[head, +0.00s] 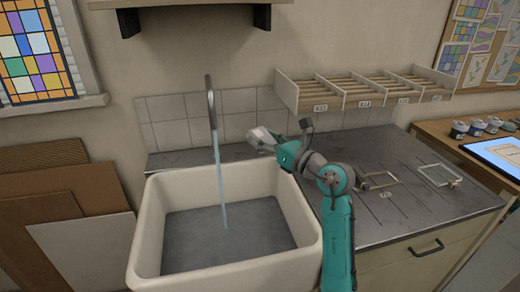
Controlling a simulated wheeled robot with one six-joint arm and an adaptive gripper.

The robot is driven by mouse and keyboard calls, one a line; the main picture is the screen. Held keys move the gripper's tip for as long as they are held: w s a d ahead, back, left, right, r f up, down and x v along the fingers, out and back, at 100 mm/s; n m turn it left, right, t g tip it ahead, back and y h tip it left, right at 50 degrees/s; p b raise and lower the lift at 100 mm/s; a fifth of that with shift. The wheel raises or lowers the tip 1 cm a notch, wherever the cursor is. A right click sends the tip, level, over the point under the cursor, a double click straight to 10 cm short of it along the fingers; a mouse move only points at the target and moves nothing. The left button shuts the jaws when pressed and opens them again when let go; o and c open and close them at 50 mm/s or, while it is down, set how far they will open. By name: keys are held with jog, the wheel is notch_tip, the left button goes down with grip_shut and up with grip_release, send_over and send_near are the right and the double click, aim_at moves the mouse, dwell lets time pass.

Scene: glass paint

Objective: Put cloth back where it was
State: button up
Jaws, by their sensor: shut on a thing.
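No other cloth shows on the counter.
Water (222,190) runs from the tall tap (211,105) into the white sink (150,225), left of my gripper. Wire frames (438,175) lie on the counter (400,220) to the right. A slotted wooden rack (290,92) is on the wall behind.

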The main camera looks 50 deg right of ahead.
aim_at(264, 137)
jog(key=shift+r, duration=4)
